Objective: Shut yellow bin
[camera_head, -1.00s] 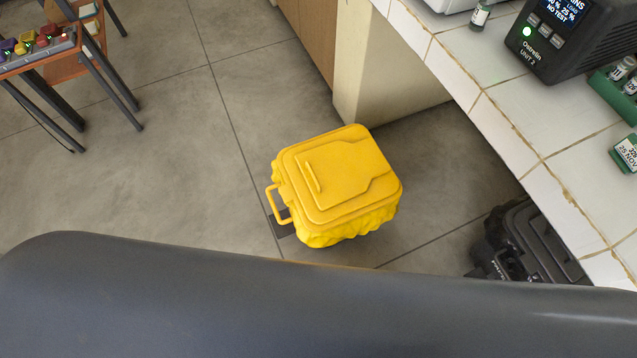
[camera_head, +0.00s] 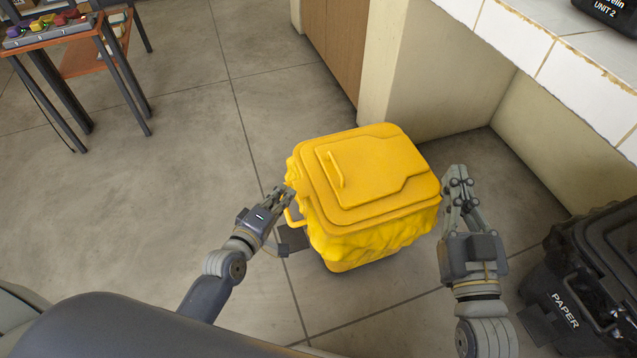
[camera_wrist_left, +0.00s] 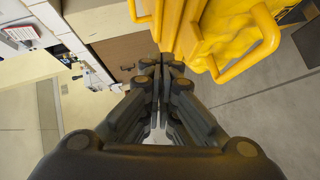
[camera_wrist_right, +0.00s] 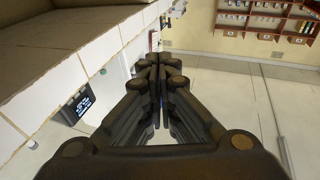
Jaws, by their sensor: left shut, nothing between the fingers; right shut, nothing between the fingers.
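The yellow bin (camera_head: 370,195) stands on the floor in the middle of the head view. Its lid lies flat over the top and looks down, with yellow liner bunched below the rim. A handle loop sticks out at its left side. My left gripper (camera_head: 284,192) is shut and empty beside the bin's left side, close to the handle; I cannot tell whether it touches. The bin's side and handle also show in the left wrist view (camera_wrist_left: 235,35). My right gripper (camera_head: 457,172) is shut and empty, just right of the bin. The bin is not visible in the right wrist view.
A black bin marked PAPER (camera_head: 590,280) stands at the right. A white tiled counter (camera_head: 580,85) runs above it. A wooden cart (camera_head: 85,55) stands at the far left. The floor left of the yellow bin is clear.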

